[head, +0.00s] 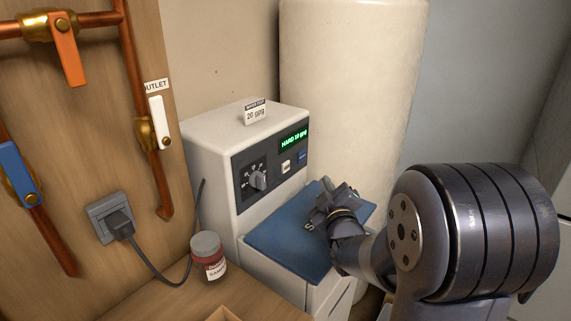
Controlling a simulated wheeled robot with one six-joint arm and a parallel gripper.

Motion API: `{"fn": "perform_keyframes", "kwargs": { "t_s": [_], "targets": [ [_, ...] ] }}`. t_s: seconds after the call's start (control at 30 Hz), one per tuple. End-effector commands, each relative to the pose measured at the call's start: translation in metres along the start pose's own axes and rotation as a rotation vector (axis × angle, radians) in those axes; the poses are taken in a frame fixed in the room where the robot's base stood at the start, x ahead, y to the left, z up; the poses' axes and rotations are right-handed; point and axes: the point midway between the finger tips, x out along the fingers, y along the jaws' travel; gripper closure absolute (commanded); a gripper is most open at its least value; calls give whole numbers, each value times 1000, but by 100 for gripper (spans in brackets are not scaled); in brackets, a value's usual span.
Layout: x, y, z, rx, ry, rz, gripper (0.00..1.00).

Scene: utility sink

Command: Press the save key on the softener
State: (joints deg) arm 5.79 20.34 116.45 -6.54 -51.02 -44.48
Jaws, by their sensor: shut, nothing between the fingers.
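The softener (218,160) is a white box with a dark control panel on its front. The panel has a grey dial (258,180), a green display (293,138) reading "HARD" and a gpg number whose digits are hard to read, a small white key (286,167) and a blue key (302,156) to its right. The labels on both keys are too small to read, so I cannot tell which is save. My gripper (319,205) is shut and empty. It appears over the blue lid in front of the panel, below and right of the keys, apart from them.
A card (255,113) reading "20 gpg" stands on the softener. The blue lid (290,240) lies in front. A large cream tank (350,80) stands behind.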

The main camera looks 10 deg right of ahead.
Motion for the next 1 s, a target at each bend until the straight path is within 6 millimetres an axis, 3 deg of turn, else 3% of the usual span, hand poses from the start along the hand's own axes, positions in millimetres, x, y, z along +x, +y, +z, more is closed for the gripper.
{"fn": "perform_keyframes", "kwargs": {
  "t_s": [0.47,1.0],
  "targets": [
    [4,-3,-4,0,2,-1,100],
    [52,-39,-37,0,3,1,100]
  ]
}}
